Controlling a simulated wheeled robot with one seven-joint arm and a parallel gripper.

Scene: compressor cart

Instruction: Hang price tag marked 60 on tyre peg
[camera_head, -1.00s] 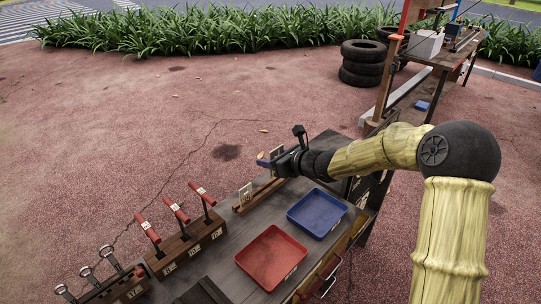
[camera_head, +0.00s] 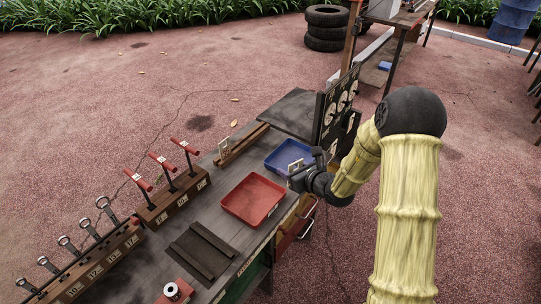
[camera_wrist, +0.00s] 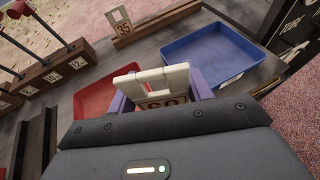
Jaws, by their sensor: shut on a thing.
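My gripper (camera_head: 299,176) is shut on a pale price tag (camera_wrist: 158,81), above the table near the front edge of the blue tray. In the wrist view, purple fingers flank the tag; its dark-bordered number face reads 60, partly cut off by the gripper body. The tag's pale frame stands up with a gap in its upper part. The tag also shows small at the fingertips in the head view (camera_head: 295,165). Stacked tyres (camera_head: 327,28) stand on the ground beyond the table. I cannot make out the tyre peg in either view.
Another tag, marked 35 (camera_wrist: 123,29), stands in a wooden rack (camera_head: 242,144). A blue tray (camera_head: 279,169) and red tray (camera_head: 252,219) lie on the table. Red-handled tools and wrenches stand at left.

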